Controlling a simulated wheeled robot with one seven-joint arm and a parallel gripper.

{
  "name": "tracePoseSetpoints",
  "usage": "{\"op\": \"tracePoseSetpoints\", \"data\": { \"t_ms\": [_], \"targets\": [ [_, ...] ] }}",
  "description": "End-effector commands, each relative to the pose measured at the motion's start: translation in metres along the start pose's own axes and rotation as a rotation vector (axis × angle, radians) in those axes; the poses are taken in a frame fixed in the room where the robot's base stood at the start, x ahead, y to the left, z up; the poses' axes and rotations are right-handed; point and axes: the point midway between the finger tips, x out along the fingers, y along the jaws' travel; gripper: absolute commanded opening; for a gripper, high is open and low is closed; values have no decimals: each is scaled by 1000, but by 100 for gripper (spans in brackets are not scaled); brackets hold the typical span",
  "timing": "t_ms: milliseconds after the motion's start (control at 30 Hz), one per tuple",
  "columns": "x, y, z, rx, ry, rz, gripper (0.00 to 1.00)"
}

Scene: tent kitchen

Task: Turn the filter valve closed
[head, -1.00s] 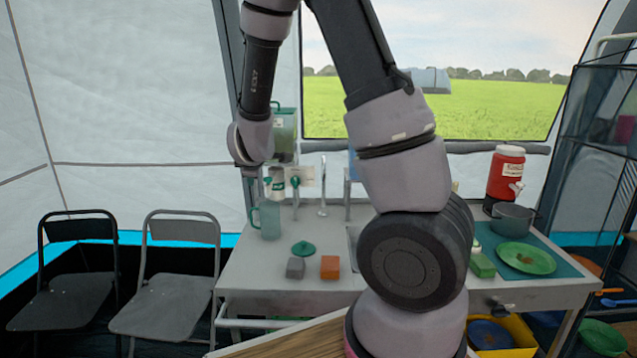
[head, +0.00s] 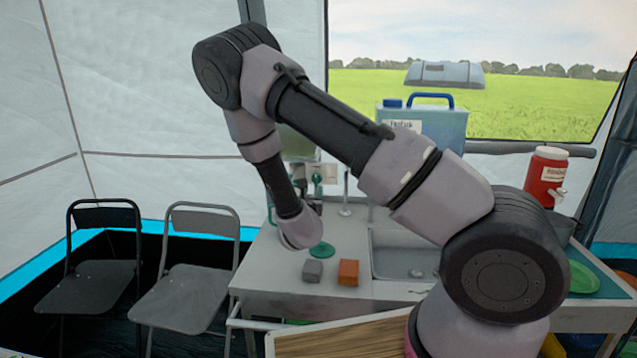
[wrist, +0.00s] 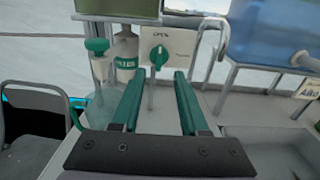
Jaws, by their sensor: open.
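The filter valve is a green knob (wrist: 159,57) on a white panel (wrist: 181,48) marked OPEN in the wrist view. Its grip stands roughly upright below that word. In the head view the green knob (head: 317,179) shows small behind my arm, on the panel at the back of the counter. My gripper (wrist: 158,74) is open, its two green fingers pointing toward the panel. The knob appears just beyond and between the fingertips, with nothing held; I cannot tell the exact gap.
Left of the panel stand a labelled bottle (wrist: 125,54) and a clear jug (wrist: 101,75) with a green top. A blue water container (wrist: 272,32) is at right.

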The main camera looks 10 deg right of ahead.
Motion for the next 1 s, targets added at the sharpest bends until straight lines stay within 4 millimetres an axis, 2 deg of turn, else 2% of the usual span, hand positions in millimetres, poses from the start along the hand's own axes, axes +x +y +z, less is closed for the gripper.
{"op": "tracePoseSetpoints", "data": {
  "t_ms": [200,400,567,833,933,967,1000],
  "targets": [
    [44,-1,0,5,-1,-4,44],
    [72,-1,0,4,0,-3,44],
    [81,0,0,4,1,0,44],
    [82,0,0,3,1,0,44],
    [82,0,0,3,1,0,6],
    [82,0,0,3,1,0,0],
    [81,0,0,4,1,0,0]
  ]
}}
